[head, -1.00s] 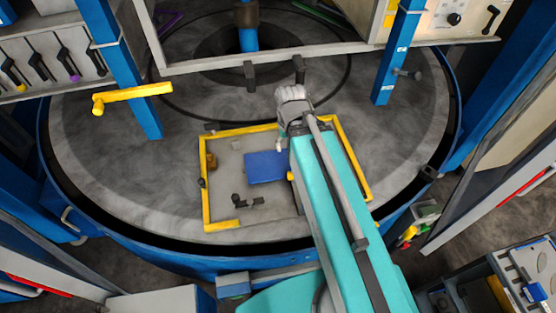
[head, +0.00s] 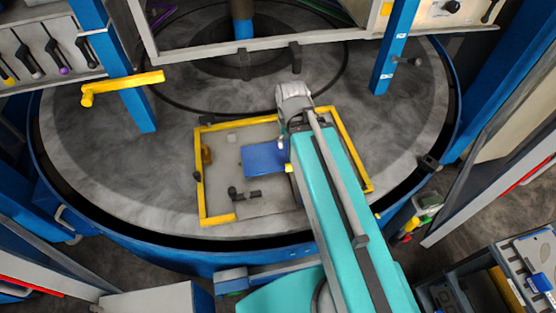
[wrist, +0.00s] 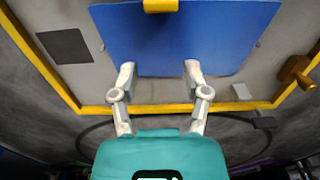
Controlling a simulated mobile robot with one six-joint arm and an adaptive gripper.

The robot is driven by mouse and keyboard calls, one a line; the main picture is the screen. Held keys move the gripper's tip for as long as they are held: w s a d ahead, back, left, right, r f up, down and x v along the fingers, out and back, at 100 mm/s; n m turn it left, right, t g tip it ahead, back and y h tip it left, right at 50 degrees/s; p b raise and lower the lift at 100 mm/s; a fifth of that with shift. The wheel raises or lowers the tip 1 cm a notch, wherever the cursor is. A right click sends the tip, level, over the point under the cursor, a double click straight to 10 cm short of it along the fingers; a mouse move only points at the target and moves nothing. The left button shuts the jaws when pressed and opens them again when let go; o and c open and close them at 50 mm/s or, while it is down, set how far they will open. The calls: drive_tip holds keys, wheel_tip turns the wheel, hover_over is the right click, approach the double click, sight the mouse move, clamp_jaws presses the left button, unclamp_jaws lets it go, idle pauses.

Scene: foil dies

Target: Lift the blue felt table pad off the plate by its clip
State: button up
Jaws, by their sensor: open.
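The blue felt pad (head: 262,158) lies flat on the grey plate (head: 275,205) inside a yellow frame. My arm hides its right part in the head view. In the wrist view the pad (wrist: 190,35) fills the upper middle. Its yellow clip (wrist: 160,5) is at the top edge of that view, partly cut off. A small yellow bit beside my arm in the head view looks like the clip (head: 289,168). My gripper (wrist: 158,68) is open and empty, its fingers spread over the pad's edge opposite the clip. Contact cannot be told.
The yellow frame (head: 201,185) rims the plate. A brass knob (wrist: 295,72) and dark fittings (head: 245,194) stand on the plate beside the pad. A yellow handle (head: 122,86) and blue posts rise at the back. Open grey turntable surface (head: 95,165) lies to the left.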

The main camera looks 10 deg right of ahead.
sight(288, 161)
wheel_tip(288, 161, down, 6)
drive_tip(key=b, duration=0.5)
drive_tip(key=shift+f, duration=0.15)
